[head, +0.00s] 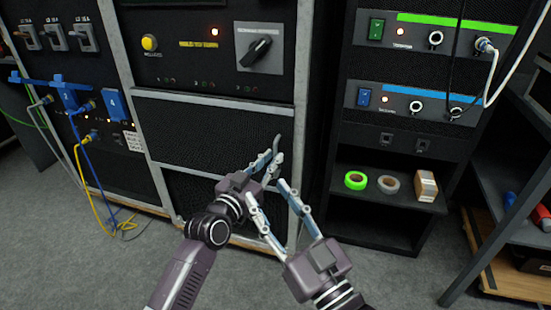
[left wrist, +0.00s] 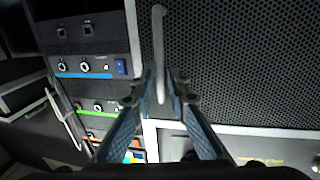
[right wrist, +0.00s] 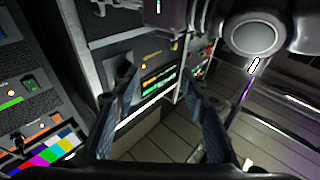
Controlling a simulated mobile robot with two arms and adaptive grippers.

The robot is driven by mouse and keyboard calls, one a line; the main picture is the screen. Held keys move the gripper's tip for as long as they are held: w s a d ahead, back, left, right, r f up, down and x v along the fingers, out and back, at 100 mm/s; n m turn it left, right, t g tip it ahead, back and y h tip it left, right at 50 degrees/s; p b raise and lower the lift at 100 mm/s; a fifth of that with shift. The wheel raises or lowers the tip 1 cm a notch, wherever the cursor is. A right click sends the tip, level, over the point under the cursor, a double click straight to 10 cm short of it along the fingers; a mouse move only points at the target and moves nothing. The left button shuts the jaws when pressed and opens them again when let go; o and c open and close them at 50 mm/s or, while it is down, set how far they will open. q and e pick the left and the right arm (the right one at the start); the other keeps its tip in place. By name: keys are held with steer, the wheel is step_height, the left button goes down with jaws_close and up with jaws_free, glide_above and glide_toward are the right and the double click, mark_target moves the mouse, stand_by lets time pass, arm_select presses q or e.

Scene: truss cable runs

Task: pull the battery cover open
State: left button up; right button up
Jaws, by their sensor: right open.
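The battery cover appears to be the black mesh panel (head: 205,140) low on the left cabinet. It looks closed, flush with its frame. A grey bar handle (head: 278,142) stands at its right edge; it also shows upright in the left wrist view (left wrist: 159,35). My left gripper (head: 268,162) is at the handle's lower end, with its fingers drawn in on both sides of it. My right gripper (head: 275,212) is open and empty, below and close to the left one. The fingertips partly hide the handle's lower end.
A rack with a shelf (head: 390,202) holding tape rolls (head: 355,180) and a small box (head: 425,186) stands to the right. Blue and yellow cables (head: 92,180) hang at the left. Grey floor (head: 80,265) is free in front.

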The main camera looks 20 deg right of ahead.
arm_select(q)
steer(key=shift+b+x, duration=0.35)
steer(key=shift+x, duration=0.95)
arm_select(e)
steer(key=shift+s+r+t+y, duration=0.2)
steer(key=shift+s+r+t, duration=0.15)
steer(key=shift+r, duration=0.45)
steer(key=shift+s+r+t+y, duration=0.25)
steer(key=shift+r+t, duration=0.2)
steer(key=shift+r, duration=0.35)
steer(key=shift+s+r+t+y, duration=0.15)
steer(key=shift+s+r+t, duration=0.25)
steer(key=shift+r, duration=0.4)
arm_select(q)
steer(key=shift+c, duration=0.6)
jaws_close()
arm_select(e)
steer(key=shift+w, duration=0.1)
